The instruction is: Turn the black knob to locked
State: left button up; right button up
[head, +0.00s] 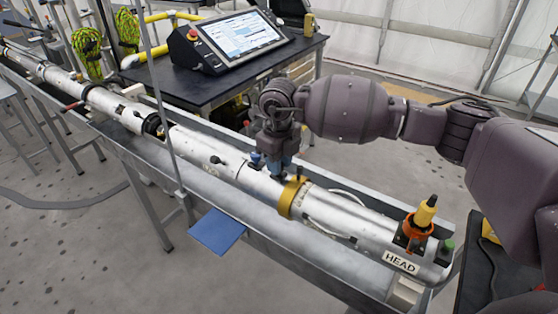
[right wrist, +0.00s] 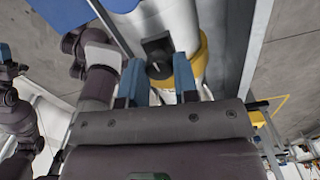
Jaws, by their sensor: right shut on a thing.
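The black knob (right wrist: 157,52) shows in the right wrist view as a dark block with a pale line mark. It sits on the white tube (head: 235,168) beside the gold ring (head: 291,197). My right gripper (head: 274,167) points down at the tube just left of the ring. In the right wrist view its blue fingers (right wrist: 158,82) stand on either side of the knob, shut on it. In the head view the gripper hides the knob. A blue-tipped end of my left arm (right wrist: 6,62) shows small at the left edge of the right wrist view.
The tube lies in a long metal trough (head: 150,160). Its near end carries a HEAD label (head: 401,262) and a yellow-orange fitting (head: 420,222). A blue plate (head: 217,231) sticks out from the trough's front. A console screen (head: 235,38) stands on a black table (head: 180,85) behind.

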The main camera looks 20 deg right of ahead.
dwell(0.4)
jog(key=o, duration=0.7)
jog(key=shift+c, duration=0.2)
jog(key=shift+r, duration=0.3)
notch_tip(320, 180, up, 10)
jog(key=shift+r+b, duration=0.15)
jog(key=shift+b, duration=0.15)
